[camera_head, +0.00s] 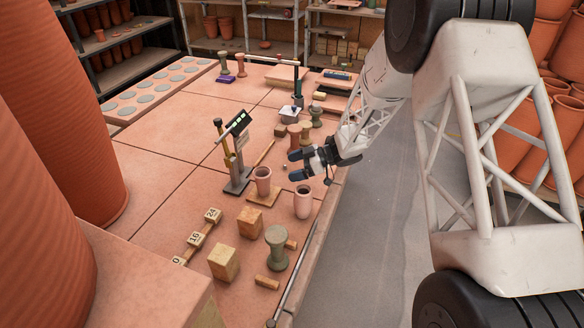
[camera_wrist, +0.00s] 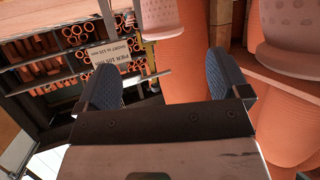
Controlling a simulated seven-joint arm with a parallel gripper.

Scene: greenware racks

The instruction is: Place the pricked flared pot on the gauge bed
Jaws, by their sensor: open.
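A pink flared pot (camera_head: 262,179) stands upright on a small tan board (camera_head: 254,200), which looks like the gauge bed, beside a dark measuring post (camera_head: 239,184). It also shows at the top of the wrist view (camera_wrist: 165,20), with faint prick marks. A rounder pink pot (camera_head: 303,203) stands to its right, off the board; its dotted wall is in the wrist view (camera_wrist: 292,28). My gripper (camera_head: 294,165) is open and empty, above and to the right of the flared pot, apart from both pots. The wrist view looks upside down.
A green waisted pot (camera_head: 276,250) and wooden blocks (camera_head: 224,262) stand nearer. Several small pots (camera_head: 306,131) stand behind my gripper. Large terracotta jars (camera_head: 65,130) crowd the left. The slab is clear left of the post. A sign (camera_wrist: 117,57) shows in the wrist view.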

